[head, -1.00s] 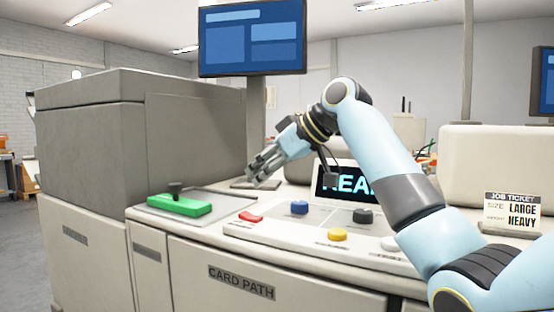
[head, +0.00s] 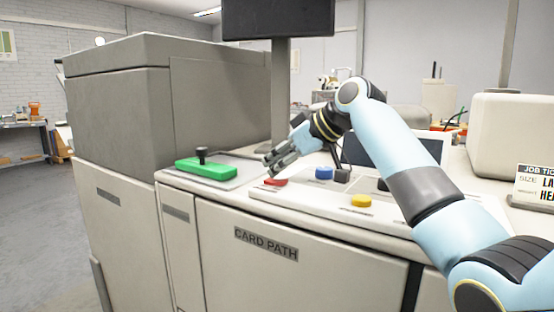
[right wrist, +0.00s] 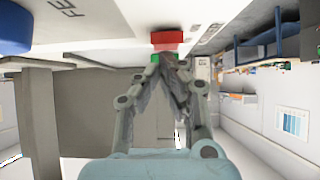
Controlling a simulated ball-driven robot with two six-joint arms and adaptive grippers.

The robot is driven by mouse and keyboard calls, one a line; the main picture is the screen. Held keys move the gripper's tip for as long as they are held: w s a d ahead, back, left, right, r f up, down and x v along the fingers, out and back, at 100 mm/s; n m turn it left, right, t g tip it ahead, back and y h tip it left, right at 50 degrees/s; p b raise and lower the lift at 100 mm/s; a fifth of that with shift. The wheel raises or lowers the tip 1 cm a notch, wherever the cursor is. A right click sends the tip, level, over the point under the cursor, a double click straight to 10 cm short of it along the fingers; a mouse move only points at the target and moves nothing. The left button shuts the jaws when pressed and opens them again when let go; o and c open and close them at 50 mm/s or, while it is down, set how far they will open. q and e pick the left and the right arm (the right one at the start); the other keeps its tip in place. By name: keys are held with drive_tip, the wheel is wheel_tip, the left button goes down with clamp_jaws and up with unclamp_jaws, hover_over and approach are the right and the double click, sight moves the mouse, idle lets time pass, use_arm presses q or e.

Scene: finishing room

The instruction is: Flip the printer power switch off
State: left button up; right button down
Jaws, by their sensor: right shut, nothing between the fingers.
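The red power switch (head: 276,181) sits at the left end of the sloped control panel on the printer. My right gripper (head: 270,167) is shut and empty, with its fingertips just above or against the red switch; I cannot tell if they touch. In the right wrist view the red switch (right wrist: 166,40) shows just beyond the closed fingertips (right wrist: 172,72). My left gripper is not in view.
A green lever block (head: 207,168) with a black knob lies left of the red switch. Blue (head: 323,173) and yellow (head: 361,200) buttons sit to its right. The monitor's post (head: 280,90) stands behind the gripper. A job ticket (head: 536,185) stands at the right.

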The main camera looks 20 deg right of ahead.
drive_tip(key=shift+s+d+p, duration=0.4)
drive_tip(key=shift+s+p, duration=0.1)
drive_tip(key=shift+p, duration=0.05)
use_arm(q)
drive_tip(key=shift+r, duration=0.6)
use_arm(e)
drive_tip(key=shift+s+d+f, duration=0.1)
drive_tip(key=shift+s+d, duration=0.05)
drive_tip(key=shift+r+p, duration=0.3)
drive_tip(key=shift+p, duration=0.05)
wheel_tip(320, 180, up, 4)
drive_tip(key=p, duration=0.4)
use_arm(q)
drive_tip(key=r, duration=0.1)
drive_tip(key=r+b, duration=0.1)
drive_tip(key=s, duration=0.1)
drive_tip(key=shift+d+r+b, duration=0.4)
use_arm(e)
drive_tip(key=v, duration=1)
drive_tip(key=shift+s+f, duration=0.2)
drive_tip(key=shift+f, duration=0.1)
